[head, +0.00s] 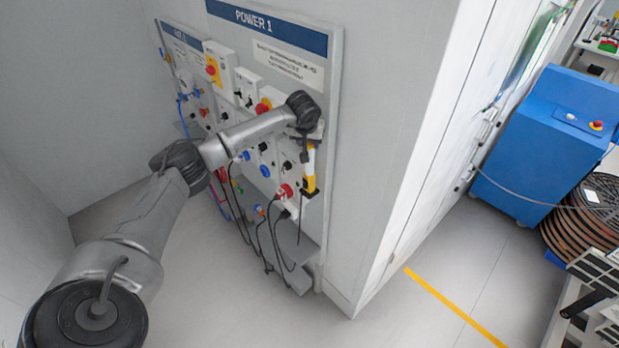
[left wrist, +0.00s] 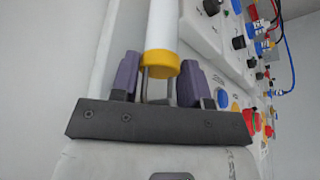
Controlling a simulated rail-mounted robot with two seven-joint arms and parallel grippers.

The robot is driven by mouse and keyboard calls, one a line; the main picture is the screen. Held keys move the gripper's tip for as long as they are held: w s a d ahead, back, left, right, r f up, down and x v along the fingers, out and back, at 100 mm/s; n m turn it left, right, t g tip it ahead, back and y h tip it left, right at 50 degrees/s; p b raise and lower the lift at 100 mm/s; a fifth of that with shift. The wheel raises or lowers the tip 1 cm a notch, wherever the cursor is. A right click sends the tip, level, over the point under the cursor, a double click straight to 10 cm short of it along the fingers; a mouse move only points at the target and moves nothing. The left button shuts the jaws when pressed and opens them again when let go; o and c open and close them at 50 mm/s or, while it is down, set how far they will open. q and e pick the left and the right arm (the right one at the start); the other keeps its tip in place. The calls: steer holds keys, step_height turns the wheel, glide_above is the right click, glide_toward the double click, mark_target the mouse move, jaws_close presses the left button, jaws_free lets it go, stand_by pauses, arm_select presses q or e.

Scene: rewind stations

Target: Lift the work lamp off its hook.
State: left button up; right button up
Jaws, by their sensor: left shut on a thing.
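The work lamp (head: 310,160) is a white tube with yellow ends, standing roughly upright against the right side of the POWER 1 panel (head: 331,110). In the left wrist view, the lamp's white tube and yellow end cap (left wrist: 159,63) are close beyond my fingers. My left gripper (left wrist: 158,78) has purple fingers on both sides of a thin grey metal loop at that cap, and is shut on the lamp there. In the head view, my left gripper (head: 312,132) is at the lamp's upper end, partly hidden by my wrist. The lamp's hook cannot be made out. My right gripper is not in view.
The panel carries several sockets, knobs and plugs close to my left forearm. Black cables (head: 272,240) hang below it over a grey ledge (head: 290,278). A blue cabinet (head: 545,140) and a brown reel (head: 585,225) are at the right. The floor by the yellow line (head: 455,308) is clear.

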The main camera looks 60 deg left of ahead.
arm_select(q)
jaws_close()
steer(key=shift+r, duration=0.1)
